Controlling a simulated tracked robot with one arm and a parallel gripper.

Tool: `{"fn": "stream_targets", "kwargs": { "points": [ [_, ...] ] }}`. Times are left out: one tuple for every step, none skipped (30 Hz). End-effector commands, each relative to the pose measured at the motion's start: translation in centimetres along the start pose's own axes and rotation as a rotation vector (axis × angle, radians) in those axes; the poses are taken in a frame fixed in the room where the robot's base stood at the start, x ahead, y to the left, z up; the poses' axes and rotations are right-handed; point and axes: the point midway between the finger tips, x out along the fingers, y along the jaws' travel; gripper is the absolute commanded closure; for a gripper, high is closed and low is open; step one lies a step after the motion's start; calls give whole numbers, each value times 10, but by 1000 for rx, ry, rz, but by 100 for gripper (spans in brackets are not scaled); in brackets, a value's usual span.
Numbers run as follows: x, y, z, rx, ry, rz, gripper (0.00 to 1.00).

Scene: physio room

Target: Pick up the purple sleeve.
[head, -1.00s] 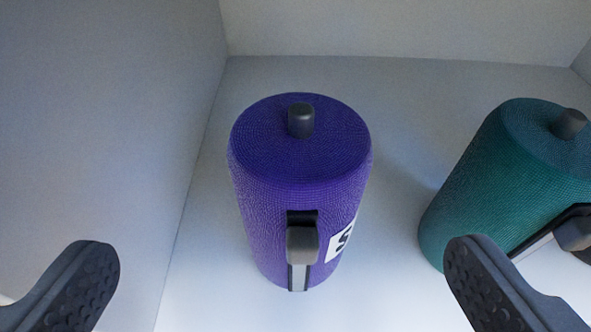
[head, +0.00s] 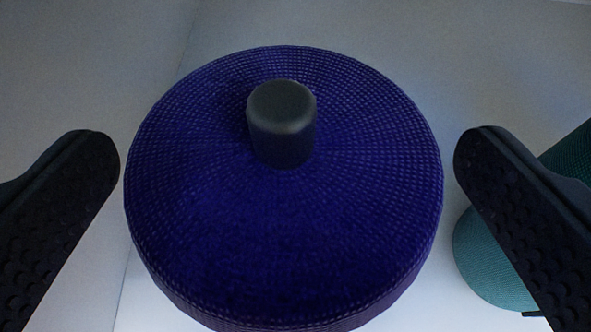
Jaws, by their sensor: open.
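The purple sleeve (head: 290,230) stands upright and fills the middle of the head view, seen from above. Its round mesh top carries a short dark knob (head: 283,125). Its side and lower part are mostly hidden beneath the top. My gripper (head: 287,160) is open, with one dark, studded finger to the left of the sleeve and one to the right. A narrow gap shows between each fingertip and the sleeve's edge, and nothing is held.
A teal sleeve (head: 495,265) stands close on the right, partly hidden behind my right finger. A pale wall (head: 85,60) rises on the left. The pale floor (head: 480,60) behind the purple sleeve is clear.

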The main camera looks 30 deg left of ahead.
Motion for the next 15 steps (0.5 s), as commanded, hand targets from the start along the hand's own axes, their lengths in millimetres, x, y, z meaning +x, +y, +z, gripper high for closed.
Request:
{"fn": "stream_targets", "kwargs": {
  "points": [
    [7, -1, 2, -1, -1, -2, 0],
    [10, -2, 2, 0, -1, -2, 0],
    [12, -1, 2, 0, -1, -1, 0],
    [14, -1, 2, 0, -2, 0, 0],
    [15, 0, 2, 0, -1, 0, 0],
    [17, 0, 2, 1, -1, 0, 0],
    [17, 0, 2, 1, -1, 0, 0],
    [18, 0, 1, 1, -1, 0, 0],
    [18, 0, 1, 1, -1, 1, 0],
    [18, 0, 1, 1, -1, 1, 0],
    [18, 0, 1, 1, -1, 1, 0],
    [18, 0, 1, 1, -1, 1, 0],
    [18, 0, 1, 1, -1, 0, 0],
    [18, 0, 1, 1, -1, 0, 0],
    [18, 0, 1, 1, -1, 0, 8]
  ]
}}
